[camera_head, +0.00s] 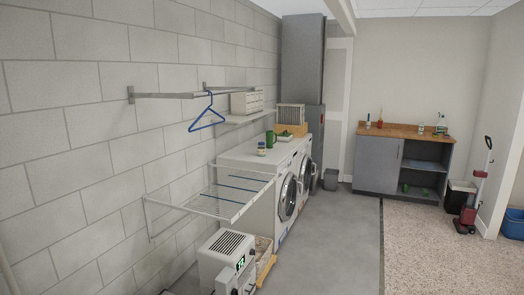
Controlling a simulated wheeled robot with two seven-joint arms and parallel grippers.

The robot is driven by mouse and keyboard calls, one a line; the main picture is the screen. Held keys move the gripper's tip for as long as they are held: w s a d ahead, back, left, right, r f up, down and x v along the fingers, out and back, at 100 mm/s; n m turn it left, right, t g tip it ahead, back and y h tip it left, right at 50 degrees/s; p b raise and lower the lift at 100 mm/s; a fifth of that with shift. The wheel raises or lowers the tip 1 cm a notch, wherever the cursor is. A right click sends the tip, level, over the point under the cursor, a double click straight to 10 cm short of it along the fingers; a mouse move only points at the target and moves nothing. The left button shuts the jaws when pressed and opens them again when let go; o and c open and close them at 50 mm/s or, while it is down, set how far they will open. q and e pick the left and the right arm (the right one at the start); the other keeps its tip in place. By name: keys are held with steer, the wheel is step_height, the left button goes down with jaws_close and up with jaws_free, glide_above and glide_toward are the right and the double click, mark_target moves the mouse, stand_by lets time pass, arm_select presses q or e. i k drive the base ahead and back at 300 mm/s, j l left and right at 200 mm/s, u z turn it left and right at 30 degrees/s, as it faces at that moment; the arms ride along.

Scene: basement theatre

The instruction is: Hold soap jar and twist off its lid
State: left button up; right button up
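A small jar (262,149) with a pale label stands upright on top of the nearer white washing machine. It may be the soap jar, but it is too small to read, and its lid shows only as a light cap. A green mug or jug (270,139) stands just behind it. Neither of my grippers shows in the head view.
A wire drying rack (212,200) juts from the block wall before the machines. A white appliance (228,262) stands on the floor below. Front-loading machines (287,197) line the wall. A wood-topped cabinet (402,131) stands at the back. The grey floor (335,240) is clear.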

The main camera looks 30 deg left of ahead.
mark_target(261, 148)
steer(key=i+l+u, duration=0.15)
steer(key=i, duration=1.65)
steer(key=i+u, duration=0.15)
steer(key=i, duration=1.1)
steer(key=i+l+u, duration=0.15)
steer(key=i, duration=1.15)
steer(key=i+u, duration=0.25)
steer(key=i, duration=0.35)
steer(key=i+l+u, duration=0.1)
steer(key=i+u, duration=0.2)
steer(key=i, duration=0.3)
steer(key=i+j+u, duration=0.15)
steer(key=i+u, duration=0.15)
steer(key=u, duration=0.15)
steer(key=i+u, duration=0.3)
steer(key=u, duration=0.15)
steer(key=i+u, duration=0.3)
steer(key=u, duration=0.15)
steer(key=i+l+u, duration=0.2)
steer(key=u, duration=0.25)
steer(key=i, duration=0.05)
